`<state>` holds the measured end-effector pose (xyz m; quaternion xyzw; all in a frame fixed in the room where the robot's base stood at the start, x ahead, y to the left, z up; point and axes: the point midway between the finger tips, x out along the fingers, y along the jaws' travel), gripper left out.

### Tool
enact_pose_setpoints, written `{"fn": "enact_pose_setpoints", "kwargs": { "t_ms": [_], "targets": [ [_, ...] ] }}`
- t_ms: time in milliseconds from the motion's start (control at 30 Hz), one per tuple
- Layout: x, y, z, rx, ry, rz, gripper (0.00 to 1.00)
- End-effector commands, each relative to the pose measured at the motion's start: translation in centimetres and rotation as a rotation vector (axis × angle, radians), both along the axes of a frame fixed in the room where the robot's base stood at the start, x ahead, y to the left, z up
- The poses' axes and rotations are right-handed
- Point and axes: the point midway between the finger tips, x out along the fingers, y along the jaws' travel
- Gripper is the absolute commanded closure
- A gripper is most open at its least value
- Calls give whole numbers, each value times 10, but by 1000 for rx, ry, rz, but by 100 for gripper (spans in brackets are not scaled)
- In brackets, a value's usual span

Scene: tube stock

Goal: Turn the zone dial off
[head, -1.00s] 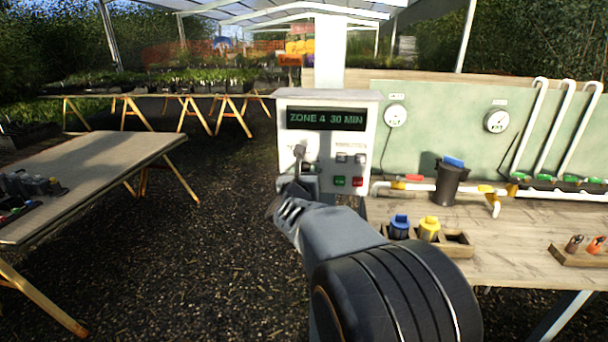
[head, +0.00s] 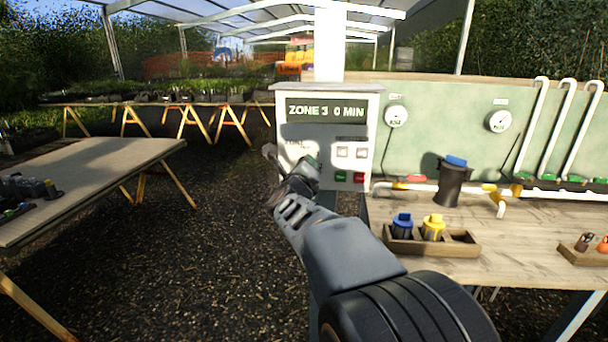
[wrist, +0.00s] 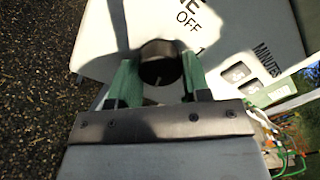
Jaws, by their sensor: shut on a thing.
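The control box (head: 352,97) is a white panel on a post, and its display (head: 327,111) reads "ZONE 3 0 MIN". The round dark zone dial (wrist: 158,62) sits on the panel in the wrist view, with the printed word OFF above and to its right. A small pale mark shows on the dial's face, partly in shade. My gripper (wrist: 160,76) has its green fingers on either side of the dial and is shut on it. In the head view my gripper (head: 290,170) covers the dial.
Grey minute buttons (head: 351,152), a green button (head: 340,176) and a red button (head: 359,177) lie right of the dial. A workbench (head: 530,230) with a wooden holder (head: 440,249) of blue and yellow parts stands right. A table (head: 90,185) stands left, with open gravel between.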

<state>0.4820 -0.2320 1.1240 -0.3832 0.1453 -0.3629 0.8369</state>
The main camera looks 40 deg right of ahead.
Motion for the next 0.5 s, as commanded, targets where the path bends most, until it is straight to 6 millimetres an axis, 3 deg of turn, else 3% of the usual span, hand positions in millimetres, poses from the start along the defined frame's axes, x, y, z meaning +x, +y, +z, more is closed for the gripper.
{"fn": "enact_pose_setpoints", "kwargs": {
  "t_ms": [500],
  "targets": [
    [-1,-1,0,-354,341,-1,80]
  ]
}}
